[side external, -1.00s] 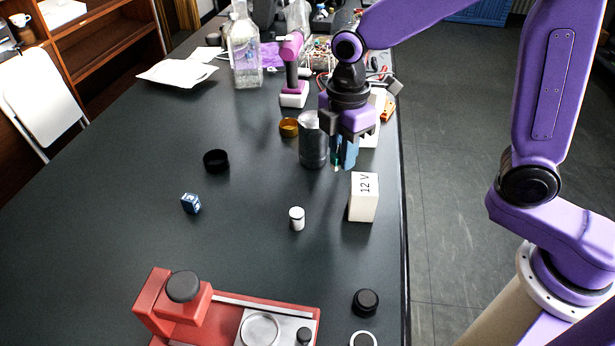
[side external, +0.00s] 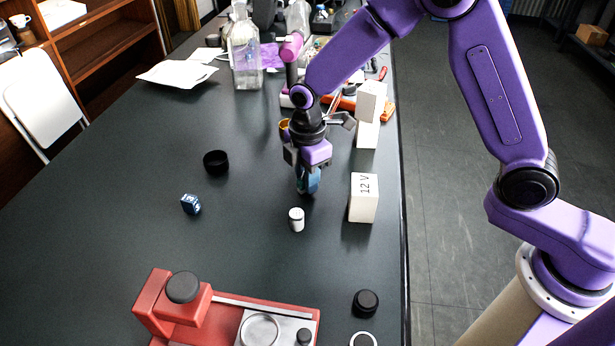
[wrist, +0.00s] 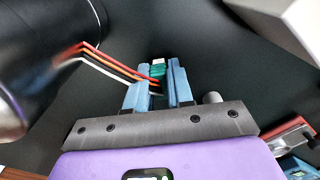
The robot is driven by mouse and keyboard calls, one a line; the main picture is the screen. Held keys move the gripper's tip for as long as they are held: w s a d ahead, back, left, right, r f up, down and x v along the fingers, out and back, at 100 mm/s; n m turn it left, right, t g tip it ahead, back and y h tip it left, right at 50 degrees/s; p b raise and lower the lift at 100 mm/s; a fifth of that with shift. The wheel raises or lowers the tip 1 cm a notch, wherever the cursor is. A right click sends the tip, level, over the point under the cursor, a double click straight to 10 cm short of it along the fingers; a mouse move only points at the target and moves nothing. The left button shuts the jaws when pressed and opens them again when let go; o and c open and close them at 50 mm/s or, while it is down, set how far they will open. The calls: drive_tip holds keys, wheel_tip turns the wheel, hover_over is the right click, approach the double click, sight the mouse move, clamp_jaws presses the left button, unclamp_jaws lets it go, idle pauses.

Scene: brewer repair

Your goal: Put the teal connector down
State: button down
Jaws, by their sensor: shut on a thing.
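The teal connector (wrist: 158,70) shows in the wrist view between the two blue fingers of my gripper (wrist: 160,80), with a pale tip and several red, orange, black and white wires trailing to the left. My gripper is shut on it. In the side external view my gripper (side external: 308,188) points down over the dark table, just behind and above the small white-and-black cylinder. The connector is mostly hidden by the fingers there, and I cannot tell whether it touches the table.
The white 12 V box (side external: 364,198) stands to the right of my gripper. The small white cylinder (side external: 296,220) is in front, a blue cube (side external: 190,204) and black ring (side external: 216,162) are left. The red brewer (side external: 180,312) is at the front.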

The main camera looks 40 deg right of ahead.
drive_tip(key=shift+f, duration=0.3)
drive_tip(key=c, duration=1)
unclamp_jaws()
wheel_tip(320, 180, up, 12)
drive_tip(key=s+d+m, duration=0.1)
drive_tip(key=s+d, duration=0.1)
drive_tip(key=s, duration=0.2)
drive_tip(key=s+d+r, duration=0.1)
drive_tip(key=s, duration=0.4)
drive_tip(key=s+d+m, duration=0.1)
drive_tip(key=s+d, duration=0.1)
drive_tip(key=s, duration=0.2)
drive_tip(key=shift+s+d+r+m, duration=0.25)
drive_tip(key=shift+d+m, duration=0.05)
drive_tip(key=s+d+f+m, duration=0.1)
drive_tip(key=s+d, duration=0.4)
drive_tip(key=s, duration=0.2)
drive_tip(key=s+d+f+m, duration=0.1)
drive_tip(key=s+d, duration=0.3)
drive_tip(key=s, duration=0.4)
drive_tip(key=shift+s+d+m, duration=0.25)
drive_tip(key=shift+d+m, duration=0.15)
drive_tip(key=shift+r, duration=0.1)
